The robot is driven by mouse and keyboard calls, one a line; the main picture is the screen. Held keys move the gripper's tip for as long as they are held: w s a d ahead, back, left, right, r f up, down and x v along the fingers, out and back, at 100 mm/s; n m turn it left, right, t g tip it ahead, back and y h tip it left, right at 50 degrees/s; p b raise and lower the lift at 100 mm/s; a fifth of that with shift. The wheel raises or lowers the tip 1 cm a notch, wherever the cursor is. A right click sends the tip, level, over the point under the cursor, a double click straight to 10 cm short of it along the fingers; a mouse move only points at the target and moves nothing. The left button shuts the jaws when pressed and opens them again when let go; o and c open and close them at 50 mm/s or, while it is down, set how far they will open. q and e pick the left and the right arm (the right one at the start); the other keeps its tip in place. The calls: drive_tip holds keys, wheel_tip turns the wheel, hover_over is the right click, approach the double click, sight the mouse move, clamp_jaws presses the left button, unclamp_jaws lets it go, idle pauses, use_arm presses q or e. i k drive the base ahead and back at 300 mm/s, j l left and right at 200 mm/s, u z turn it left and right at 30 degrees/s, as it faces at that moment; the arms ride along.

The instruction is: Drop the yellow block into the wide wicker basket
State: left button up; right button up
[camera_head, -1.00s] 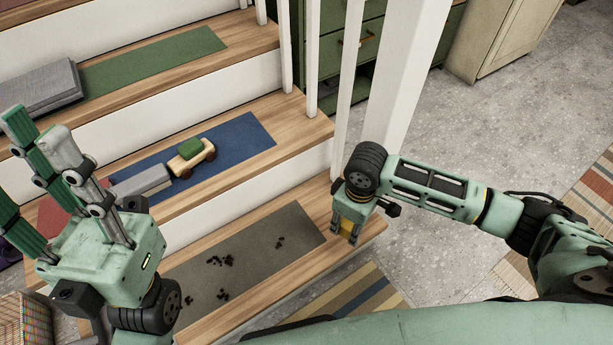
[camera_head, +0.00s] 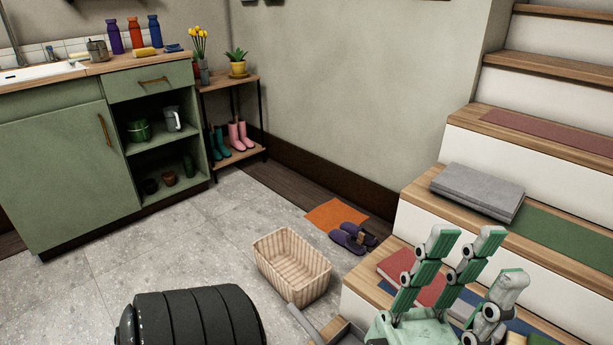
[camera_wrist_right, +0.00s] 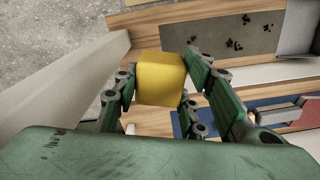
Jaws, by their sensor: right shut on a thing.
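The yellow block (camera_wrist_right: 161,79) is held between the fingers of my right gripper (camera_wrist_right: 160,90) in the right wrist view, above the stairs. My right gripper is not in the head view. The wide wicker basket (camera_head: 293,265) stands on the grey floor beside the lowest stairs in the head view; its visible inside looks empty. My left gripper (camera_head: 455,265) is at the lower right of the head view with its fingers spread, open and empty, in front of the stairs and to the right of the basket.
Purple slippers (camera_head: 353,238) and an orange mat (camera_head: 336,214) lie behind the basket. A green cabinet (camera_head: 70,170) and a shelf with boots (camera_head: 238,136) stand at the back left. The stairs hold a grey folded stack (camera_head: 478,191) and a red book (camera_head: 411,274). Floor left of the basket is clear.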

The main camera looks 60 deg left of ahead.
sight(301, 277)
drive_tip(key=u, duration=2.1)
